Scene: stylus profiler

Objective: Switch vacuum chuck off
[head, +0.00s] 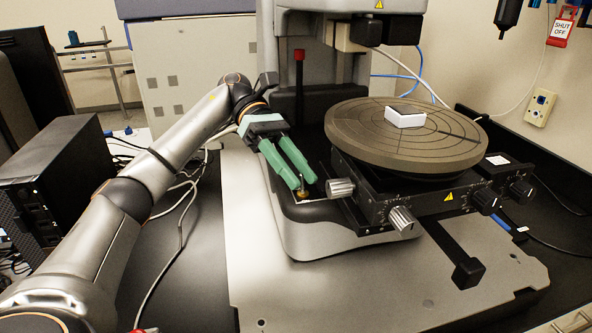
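My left gripper (302,182) reaches in from the left with its two green fingers pointing down and to the right. A gap shows between the fingers, so it looks open. A small switch with a brass-coloured base (303,194) stands on the profiler's base, right at the fingertips. I cannot tell whether the fingers touch its lever, or which way the lever is set. The round grey chuck (365,140) sits to the right on the black stage, with a small white block (404,117) on top. My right gripper is out of view.
Silver knobs (341,188) on the stage stand just right of the fingers. A red-topped post (299,56) rises behind them. A black bar (467,270) sticks out at the front. A black computer case (62,175) is at the left. The front of the grey plate (330,290) is clear.

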